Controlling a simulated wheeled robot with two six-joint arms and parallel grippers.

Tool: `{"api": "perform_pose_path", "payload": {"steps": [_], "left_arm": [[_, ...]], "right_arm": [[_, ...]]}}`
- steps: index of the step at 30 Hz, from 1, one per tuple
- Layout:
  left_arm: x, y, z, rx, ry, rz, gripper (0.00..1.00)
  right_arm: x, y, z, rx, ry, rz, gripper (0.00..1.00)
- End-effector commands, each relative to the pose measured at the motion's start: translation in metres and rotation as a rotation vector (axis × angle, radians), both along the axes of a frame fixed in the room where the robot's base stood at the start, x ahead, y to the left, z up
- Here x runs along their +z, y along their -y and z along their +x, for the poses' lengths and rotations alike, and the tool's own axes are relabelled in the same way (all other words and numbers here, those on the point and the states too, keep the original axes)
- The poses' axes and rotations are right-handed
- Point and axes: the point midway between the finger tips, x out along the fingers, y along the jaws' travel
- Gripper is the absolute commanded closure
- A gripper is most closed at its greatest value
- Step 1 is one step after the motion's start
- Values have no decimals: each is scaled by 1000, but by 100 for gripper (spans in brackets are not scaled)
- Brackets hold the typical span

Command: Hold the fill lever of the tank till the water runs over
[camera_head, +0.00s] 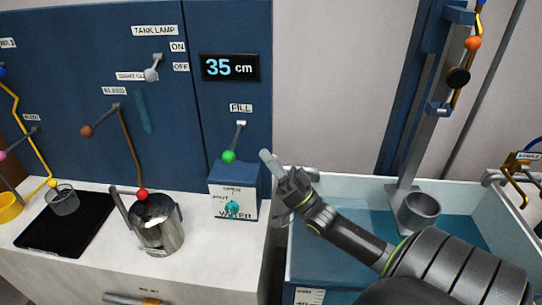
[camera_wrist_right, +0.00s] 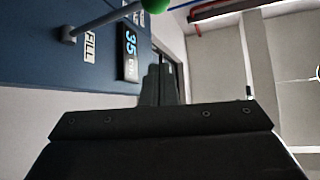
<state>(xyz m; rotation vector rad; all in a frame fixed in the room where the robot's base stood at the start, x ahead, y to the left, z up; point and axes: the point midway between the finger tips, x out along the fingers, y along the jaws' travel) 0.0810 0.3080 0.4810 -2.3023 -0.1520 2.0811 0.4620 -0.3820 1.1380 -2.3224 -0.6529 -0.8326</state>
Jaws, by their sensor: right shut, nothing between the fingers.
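The fill lever (camera_head: 229,157) has a grey rod and a green ball, and hangs down from its pivot under the FILL label on the blue panel. Its green ball also shows at the top edge of the right wrist view (camera_wrist_right: 155,4). My right gripper (camera_head: 267,157) is shut and empty, just right of the green ball, with a gap between them in the head view. The display (camera_head: 230,67) reads 35 cm. The tank (camera_head: 335,182) at the right holds blue water below its rim. My left gripper is out of view.
A WATER box (camera_head: 247,190) with a teal knob sits below the lever. A metal pot (camera_head: 160,235) stands on the white counter, and a clear cup (camera_head: 63,203) on a black mat. A grey cup (camera_head: 419,210) is at the column in the tank.

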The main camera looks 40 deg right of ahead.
Motion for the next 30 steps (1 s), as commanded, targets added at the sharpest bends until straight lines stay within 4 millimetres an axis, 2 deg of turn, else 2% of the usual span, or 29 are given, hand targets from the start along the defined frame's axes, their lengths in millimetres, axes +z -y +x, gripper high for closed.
{"api": "perform_pose_path", "payload": {"steps": [1, 8, 12, 18, 30], "left_arm": [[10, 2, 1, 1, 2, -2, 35], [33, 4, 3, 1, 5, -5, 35], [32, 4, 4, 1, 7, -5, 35], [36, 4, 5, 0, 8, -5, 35], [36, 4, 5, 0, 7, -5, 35]], "right_arm": [[15, -3, 8, 1, 5, 3, 100], [49, -16, 43, 0, 3, 3, 100], [29, -25, 46, -2, -2, 6, 100], [15, -34, 49, -1, -1, 4, 100], [10, -37, 49, 0, 0, 0, 100]]}}
